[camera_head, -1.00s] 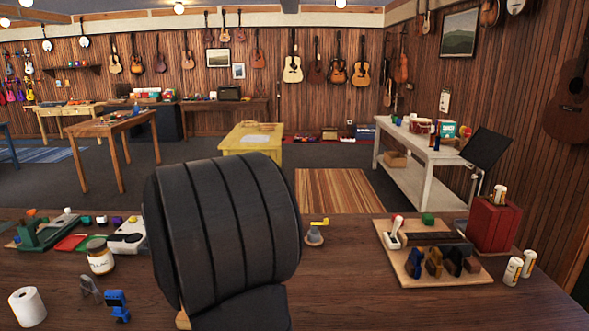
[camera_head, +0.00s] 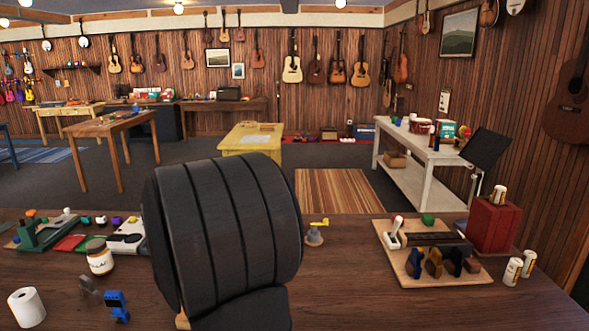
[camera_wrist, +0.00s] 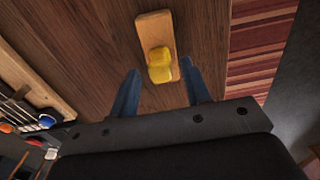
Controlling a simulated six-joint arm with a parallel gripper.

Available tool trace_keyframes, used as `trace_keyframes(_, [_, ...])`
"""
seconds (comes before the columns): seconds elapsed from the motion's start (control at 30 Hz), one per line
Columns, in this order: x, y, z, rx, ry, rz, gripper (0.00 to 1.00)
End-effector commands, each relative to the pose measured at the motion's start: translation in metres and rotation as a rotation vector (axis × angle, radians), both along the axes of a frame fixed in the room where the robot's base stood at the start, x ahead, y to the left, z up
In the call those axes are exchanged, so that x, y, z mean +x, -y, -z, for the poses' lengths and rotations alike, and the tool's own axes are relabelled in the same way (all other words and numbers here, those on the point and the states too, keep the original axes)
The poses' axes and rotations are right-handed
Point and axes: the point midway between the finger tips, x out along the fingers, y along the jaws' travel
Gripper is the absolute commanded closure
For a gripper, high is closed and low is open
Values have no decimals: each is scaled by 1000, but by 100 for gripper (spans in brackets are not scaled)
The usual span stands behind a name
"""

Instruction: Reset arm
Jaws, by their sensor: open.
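My gripper (camera_wrist: 161,68) shows in the wrist view with its two blue fingers apart and nothing held between them. Beyond the fingertips, a wooden block (camera_wrist: 154,27) with a yellow piece (camera_wrist: 160,57) lies on the brown table (camera_wrist: 95,45). I cannot tell the distance from the fingers to the yellow piece. In the head view, my dark arm fills the lower middle, and my gripper is hidden there.
On the workbench (camera_head: 345,290), a wooden tool board (camera_head: 411,284) and red box (camera_head: 495,226) stand right of my arm. A jar (camera_head: 99,257), paper roll (camera_head: 27,307) and blue clamp (camera_head: 116,305) stand left. A small yellow-topped stand (camera_head: 315,235) is close by my arm.

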Motion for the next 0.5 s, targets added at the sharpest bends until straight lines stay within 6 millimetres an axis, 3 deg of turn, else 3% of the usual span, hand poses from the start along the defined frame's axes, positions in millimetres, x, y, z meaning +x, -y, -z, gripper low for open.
trace_keyframes(0.4, [0, 0, -86, 1, 3, 0, 56])
trace_keyframes(0.47, [0, 0, -98, 1, 2, 0, 56])
trace_keyframes(0.5, [-1, 1, -90, -3, -5, 0, 56])
